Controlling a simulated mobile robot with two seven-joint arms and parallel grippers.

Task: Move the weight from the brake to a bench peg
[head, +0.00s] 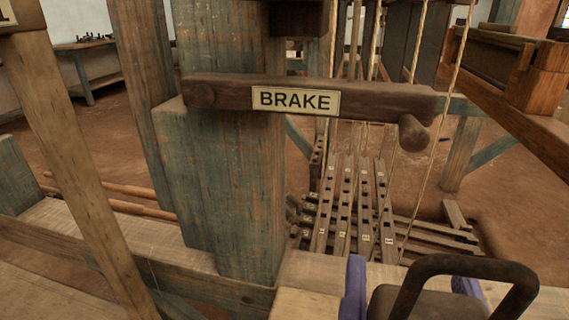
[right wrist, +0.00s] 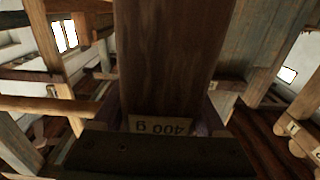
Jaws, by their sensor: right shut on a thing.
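The brake is a dark wooden lever (head: 375,98) with a "BRAKE" label, fixed across a worn teal post. A short round peg (head: 413,132) sticks out near its right end, with nothing hanging on it. The weight (head: 420,300) is a dark block with a looped handle, low at the right of the head view. My right gripper (head: 410,278) has its purple fingers shut on the weight's sides, below and apart from the brake peg. In the right wrist view the weight (right wrist: 170,60) fills the middle, with an upside-down "400 g" label. I cannot make out a bench peg. My left gripper is not in view.
Several pedal bars (head: 350,210) lie in the pit behind the weight, with cords (head: 435,100) running up from them. A thick post (head: 225,190) stands left of the weight. A slanted timber (head: 75,160) crosses the left side. A beam (head: 525,100) is at upper right.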

